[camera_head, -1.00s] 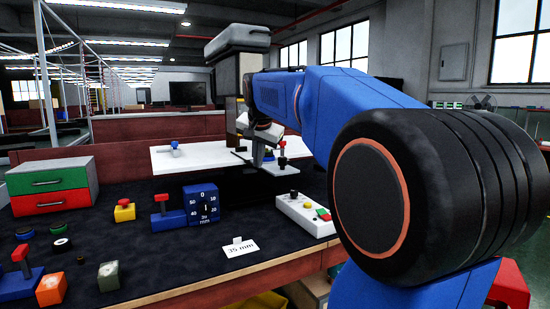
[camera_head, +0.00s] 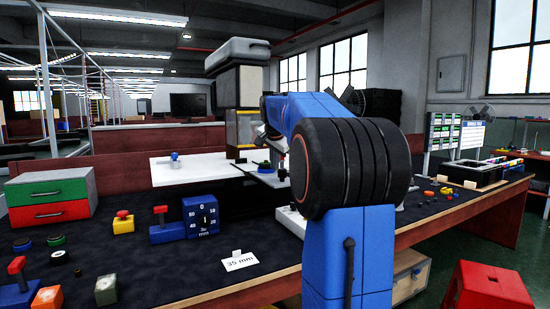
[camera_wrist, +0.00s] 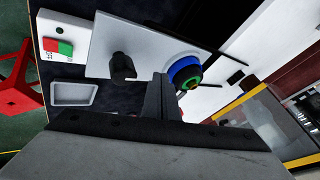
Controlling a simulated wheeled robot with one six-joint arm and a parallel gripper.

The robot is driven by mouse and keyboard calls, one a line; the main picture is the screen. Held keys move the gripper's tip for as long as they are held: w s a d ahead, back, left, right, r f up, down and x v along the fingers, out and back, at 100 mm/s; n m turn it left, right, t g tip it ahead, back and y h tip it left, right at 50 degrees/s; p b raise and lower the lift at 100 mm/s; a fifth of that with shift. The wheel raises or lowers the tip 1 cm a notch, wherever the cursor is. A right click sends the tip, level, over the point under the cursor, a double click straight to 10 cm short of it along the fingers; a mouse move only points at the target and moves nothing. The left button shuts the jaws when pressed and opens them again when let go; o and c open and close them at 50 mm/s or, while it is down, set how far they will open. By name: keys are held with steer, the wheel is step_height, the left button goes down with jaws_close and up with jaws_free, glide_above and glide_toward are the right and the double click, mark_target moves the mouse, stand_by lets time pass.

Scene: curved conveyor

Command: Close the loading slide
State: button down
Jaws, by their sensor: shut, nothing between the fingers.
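A light plate that looks like the loading slide (camera_wrist: 140,45) lies below my gripper in the wrist view. It carries a black upright knob (camera_wrist: 122,68) and a blue-and-green round stack (camera_wrist: 186,74). My gripper (camera_wrist: 161,88) is shut and empty, with its fingers between the knob and the stack in the picture. I cannot tell whether it touches either. In the head view part of the slide (camera_head: 262,176) shows beside the white table (camera_head: 195,172), and my arm hides the gripper.
A push-button box (camera_wrist: 68,45) and a grey tray (camera_wrist: 74,94) are near the plate. A yellow-edged panel (camera_wrist: 240,103) is close on the right in the wrist view. A dial block (camera_head: 202,217), a "35 mm" card (camera_head: 239,261) and a red stool (camera_head: 488,288) also show.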

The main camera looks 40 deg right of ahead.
steer(key=shift+x, duration=1.45)
